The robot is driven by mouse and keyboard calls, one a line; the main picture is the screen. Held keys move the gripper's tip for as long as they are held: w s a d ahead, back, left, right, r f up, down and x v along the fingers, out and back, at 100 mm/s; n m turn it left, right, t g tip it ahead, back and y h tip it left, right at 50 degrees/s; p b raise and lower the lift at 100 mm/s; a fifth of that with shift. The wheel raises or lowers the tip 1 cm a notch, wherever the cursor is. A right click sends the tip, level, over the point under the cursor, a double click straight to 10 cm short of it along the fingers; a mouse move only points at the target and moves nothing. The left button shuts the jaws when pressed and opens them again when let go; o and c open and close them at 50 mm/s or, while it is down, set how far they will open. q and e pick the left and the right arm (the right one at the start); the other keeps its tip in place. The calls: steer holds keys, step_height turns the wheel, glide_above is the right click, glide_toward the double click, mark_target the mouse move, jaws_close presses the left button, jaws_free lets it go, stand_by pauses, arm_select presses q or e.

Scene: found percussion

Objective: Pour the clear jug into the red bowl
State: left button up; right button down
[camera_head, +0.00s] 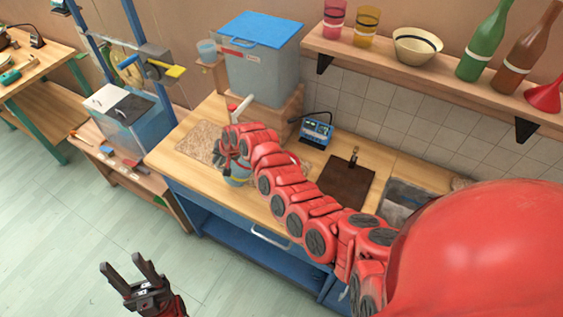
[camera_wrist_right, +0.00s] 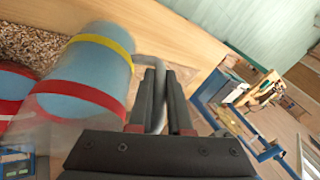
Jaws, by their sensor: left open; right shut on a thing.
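The clear jug (camera_head: 237,178) holds something blue and stands or hangs above the worktop under my right gripper (camera_head: 226,152). In the right wrist view the jug (camera_wrist_right: 88,75) shows a yellow band and a red band. My right gripper (camera_wrist_right: 155,95) is shut on its grey handle. A red rim (camera_head: 292,159), perhaps the red bowl, shows just behind my red right arm, which hides most of it. A red-rimmed thing with a blue surface (camera_wrist_right: 14,88) is cut off at the left of the wrist view. My left gripper (camera_head: 125,266) is open and empty above the floor.
A grey bin with a blue lid (camera_head: 262,75) stands behind the worktop (camera_head: 190,125). A blue device (camera_head: 317,130) and a dark brown board (camera_head: 343,183) lie to the right. A shelf (camera_head: 420,72) above holds bottles, cups and a cream bowl.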

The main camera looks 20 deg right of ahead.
steer(key=shift+d+r+y+b, duration=0.3)
steer(key=shift+d+y+b, duration=0.1)
steer(key=shift+d+y, duration=0.15)
steer(key=shift+d+b, duration=0.35)
steer(key=shift+s+d+r+t+y, duration=0.15)
steer(key=shift+t+y, duration=0.15)
steer(key=shift+y, duration=0.15)
steer(key=shift+r, duration=0.2)
steer(key=shift+m+b, duration=0.3)
steer(key=shift+b, duration=0.05)
steer(key=shift+d+r, duration=0.1)
steer(key=shift+d+y+b, duration=0.1)
steer(key=shift+y+b, duration=0.2)
steer(key=shift+r+b, duration=0.1)
steer(key=shift+b, duration=0.25)
steer(key=shift+d+y, duration=0.25)
steer(key=shift+y, duration=0.05)
